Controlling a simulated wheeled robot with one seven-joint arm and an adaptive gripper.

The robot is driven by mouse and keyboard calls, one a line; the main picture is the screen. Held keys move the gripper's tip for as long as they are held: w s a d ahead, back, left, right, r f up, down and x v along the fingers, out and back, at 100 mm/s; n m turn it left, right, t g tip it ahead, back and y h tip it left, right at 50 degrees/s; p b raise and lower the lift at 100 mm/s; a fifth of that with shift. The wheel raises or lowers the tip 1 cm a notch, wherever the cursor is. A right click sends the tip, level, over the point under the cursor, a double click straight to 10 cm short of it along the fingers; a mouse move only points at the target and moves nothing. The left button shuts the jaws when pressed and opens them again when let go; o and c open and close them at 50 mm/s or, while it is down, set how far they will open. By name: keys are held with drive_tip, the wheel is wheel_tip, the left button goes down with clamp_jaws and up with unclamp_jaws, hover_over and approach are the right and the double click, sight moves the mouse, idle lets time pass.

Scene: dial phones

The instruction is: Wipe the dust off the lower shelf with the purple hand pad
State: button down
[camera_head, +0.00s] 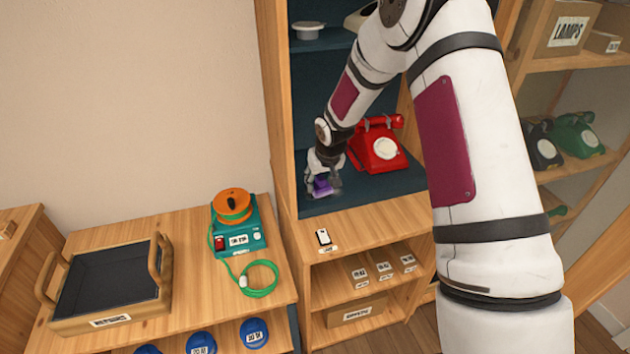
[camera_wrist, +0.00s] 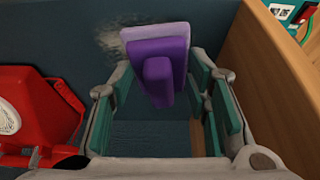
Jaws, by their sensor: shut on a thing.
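The purple hand pad (camera_wrist: 178,62) has a paler lilac face and a raised grip (camera_wrist: 158,82). My gripper (camera_wrist: 160,100) is shut on that grip, with a finger on each side. In the head view my gripper (camera_head: 322,180) holds the purple pad (camera_head: 322,187) at the left part of the dark blue lower shelf (camera_head: 345,196), near its front. A grey dust patch (camera_wrist: 112,38) lies on the blue surface beside the pad in the wrist view. I cannot tell whether the pad touches the surface.
A red dial phone (camera_head: 380,148) stands on the same shelf, right of my gripper; it also shows at the left of the wrist view (camera_wrist: 38,115). A wooden side wall (camera_wrist: 270,75) is close on the other side. A white dish (camera_head: 308,30) sits on the upper shelf.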

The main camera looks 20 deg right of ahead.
sight(343, 193)
drive_tip(key=shift+d+r, duration=0.1)
drive_tip(key=shift+d, duration=1.75)
drive_tip(key=shift+d, duration=0.1)
drive_tip(key=shift+d+r, duration=0.2)
drive_tip(key=shift+d, duration=1.55)
drive_tip(key=shift+a+r+b, duration=0.15)
drive_tip(key=shift+a+b, duration=0.05)
drive_tip(key=shift+a, duration=2.55)
drive_tip(key=shift+a+r+b, duration=0.15)
drive_tip(key=shift+a, duration=2.6)
wheel_tip(343, 193, up, 6)
drive_tip(key=p, duration=0.1)
drive_tip(key=shift+a+p, duration=0.15)
drive_tip(key=shift+p, duration=0.2)
drive_tip(key=shift+r, duration=0.1)
